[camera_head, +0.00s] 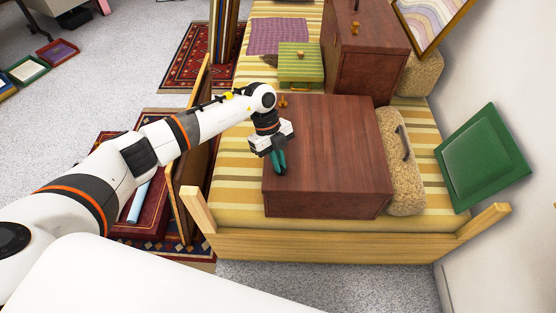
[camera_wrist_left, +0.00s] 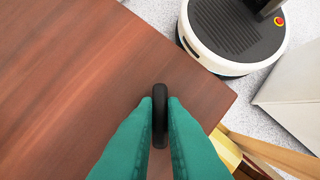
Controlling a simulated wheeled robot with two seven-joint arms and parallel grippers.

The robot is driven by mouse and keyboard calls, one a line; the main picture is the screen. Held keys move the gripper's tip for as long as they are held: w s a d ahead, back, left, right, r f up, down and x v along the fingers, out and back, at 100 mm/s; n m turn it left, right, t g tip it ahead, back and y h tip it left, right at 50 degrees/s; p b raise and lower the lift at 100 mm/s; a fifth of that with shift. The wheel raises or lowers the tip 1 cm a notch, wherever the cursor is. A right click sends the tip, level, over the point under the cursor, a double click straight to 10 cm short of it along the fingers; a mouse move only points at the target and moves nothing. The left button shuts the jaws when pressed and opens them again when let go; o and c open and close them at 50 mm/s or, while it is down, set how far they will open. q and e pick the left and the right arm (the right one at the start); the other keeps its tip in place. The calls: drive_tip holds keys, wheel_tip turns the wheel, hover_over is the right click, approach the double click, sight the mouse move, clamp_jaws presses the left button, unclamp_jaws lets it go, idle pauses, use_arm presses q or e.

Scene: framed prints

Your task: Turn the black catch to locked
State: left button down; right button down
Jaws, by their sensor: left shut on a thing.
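A reddish-brown wooden box (camera_head: 335,140) lies on the striped yellow bed or bench. My left gripper (camera_head: 279,163) is over the left part of its top, with teal fingers pointing down. In the left wrist view the fingers (camera_wrist_left: 160,118) are shut on the black catch (camera_wrist_left: 160,104), a slim rounded piece held upright in the picture between the tips. The wooden box top (camera_wrist_left: 70,75) lies beneath and beside it. The catch's lower part is hidden by the fingers, and I cannot read any lock marking. In the head view the catch is hidden. My right gripper is not in view.
A second brown box (camera_head: 368,62) and a green striped box (camera_head: 300,64) stand behind. A speckled beige block (camera_head: 398,190) sits right of the wooden box. A green frame (camera_head: 484,155) leans on the wall. A wooden bed rail (camera_head: 330,245) runs in front.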

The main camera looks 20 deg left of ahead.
use_arm(q)
drive_tip(key=shift+w+m+g, duration=0.15)
drive_tip(key=shift+m+g, duration=0.15)
drive_tip(key=shift+m, duration=0.7)
drive_tip(key=m+b, duration=0.1)
drive_tip(key=m, duration=0.1)
drive_tip(key=m+g+y, duration=0.1)
drive_tip(key=m, duration=0.1)
drive_tip(key=shift+d+y+b, duration=0.15)
drive_tip(key=shift+y+b, duration=0.15)
drive_tip(key=shift+b, duration=0.05)
drive_tip(key=shift+m+y+b, duration=0.35)
drive_tip(key=shift+m+y, duration=0.05)
drive_tip(key=shift+m, duration=0.8)
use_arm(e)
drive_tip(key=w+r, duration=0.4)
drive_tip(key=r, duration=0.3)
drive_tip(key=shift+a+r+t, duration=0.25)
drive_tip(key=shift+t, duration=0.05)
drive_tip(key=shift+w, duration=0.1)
use_arm(q)
drive_tip(key=c, duration=1.5)
unclamp_jaws()
